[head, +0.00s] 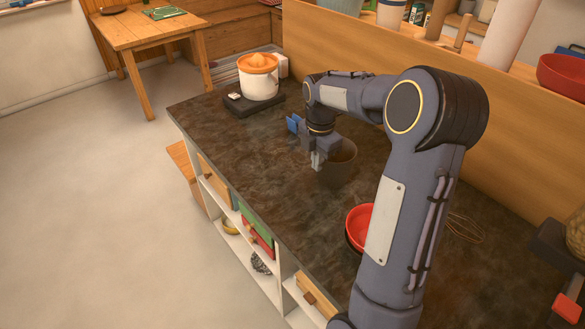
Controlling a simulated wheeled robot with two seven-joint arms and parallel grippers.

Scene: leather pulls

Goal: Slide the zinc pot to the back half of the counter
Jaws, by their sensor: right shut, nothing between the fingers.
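The zinc pot (342,170), a dark grey round vessel, stands upright on the dark stone counter (225,145), around the middle of its depth. My right gripper (317,164) is shut and empty, pointing down at the pot's left, front side. It covers part of the pot's rim and wall; I cannot tell whether it touches. My left gripper is not in view.
A red bowl (358,225) stands nearer, partly behind my right arm. A white and orange juicer (258,76) stands on a dark slab at the far end. A whisk (466,228) lies to the right. A wooden panel (345,55) runs along the counter's back.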

